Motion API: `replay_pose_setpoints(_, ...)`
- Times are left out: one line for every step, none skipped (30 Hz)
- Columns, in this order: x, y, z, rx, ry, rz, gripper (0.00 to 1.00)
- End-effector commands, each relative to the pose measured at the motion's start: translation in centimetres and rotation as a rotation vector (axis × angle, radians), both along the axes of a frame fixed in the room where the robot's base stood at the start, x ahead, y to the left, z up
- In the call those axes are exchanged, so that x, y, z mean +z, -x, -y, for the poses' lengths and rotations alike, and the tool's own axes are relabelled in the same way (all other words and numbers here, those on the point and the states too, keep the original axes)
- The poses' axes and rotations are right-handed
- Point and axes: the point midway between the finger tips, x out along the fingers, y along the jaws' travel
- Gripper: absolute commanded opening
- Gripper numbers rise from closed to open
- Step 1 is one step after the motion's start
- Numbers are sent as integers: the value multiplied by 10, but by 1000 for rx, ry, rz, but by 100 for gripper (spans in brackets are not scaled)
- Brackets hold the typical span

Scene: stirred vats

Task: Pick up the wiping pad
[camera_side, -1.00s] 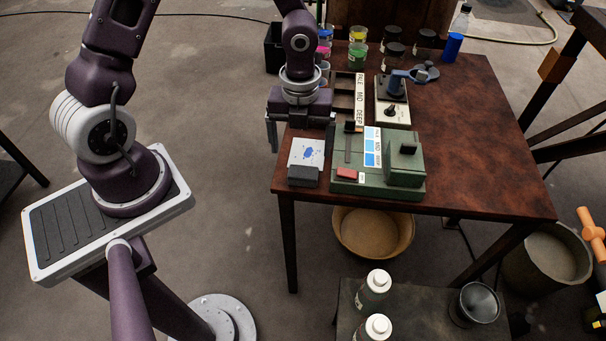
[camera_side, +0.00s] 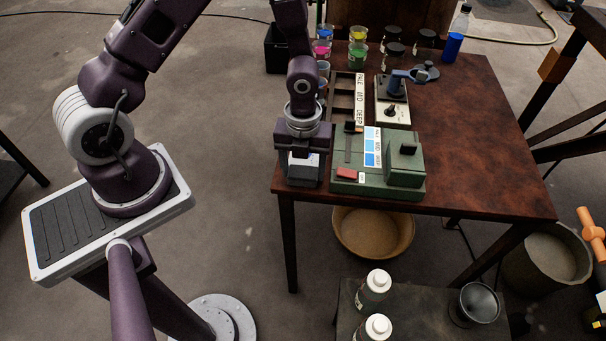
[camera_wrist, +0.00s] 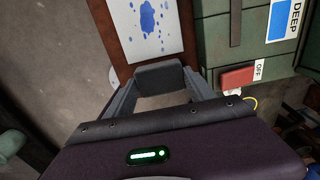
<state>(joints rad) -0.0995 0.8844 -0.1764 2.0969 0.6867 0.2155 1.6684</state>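The wiping pad (camera_wrist: 160,75) is a dark grey block in the wrist view. It sits at the near edge of a white card (camera_wrist: 143,32) with blue stains. My gripper (camera_wrist: 161,78) is pointed down over the table's near left corner. Its two fingertips lie against the pad's left and right sides, with no clear gap showing. In the side view my gripper (camera_side: 303,172) covers most of the card and hides much of the pad. Whether the pad is lifted off its support cannot be told.
A green box with a red switch (camera_side: 346,173) stands just right of my gripper. A slotted rack labelled PALE, MID, DEEP (camera_side: 341,100) and a stirrer (camera_side: 393,105) are behind it. Jars stand at the back. The table's right side is clear.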

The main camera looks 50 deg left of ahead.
Motion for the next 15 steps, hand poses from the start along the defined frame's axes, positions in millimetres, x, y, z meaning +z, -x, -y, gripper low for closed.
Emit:
replay_pose_setpoints(0,0,0,0,0,0,26)
replay_pose_setpoints(0,0,0,0,0,0,24)
replay_pose_setpoints(0,0,0,0,0,0,24)
replay_pose_setpoints(0,0,0,0,0,0,24)
replay_pose_setpoints(0,0,0,0,0,0,24)
replay_pose_setpoints(0,0,0,0,0,0,24)
replay_pose_setpoints(1,0,0,0,0,0,24)
replay_pose_setpoints(2,0,0,1,1,1,24)
replay_pose_setpoints(7,-1,0,2,0,1,24)
replay_pose_setpoints(12,-1,0,2,1,4,24)
replay_pose_setpoints(19,-1,0,3,1,4,24)
replay_pose_setpoints(29,-1,-1,3,0,6,24)
replay_pose_setpoints(37,-2,-1,5,1,7,24)
replay_pose_setpoints(46,-2,-1,5,1,7,24)
replay_pose_setpoints(56,-2,-1,3,1,6,24)
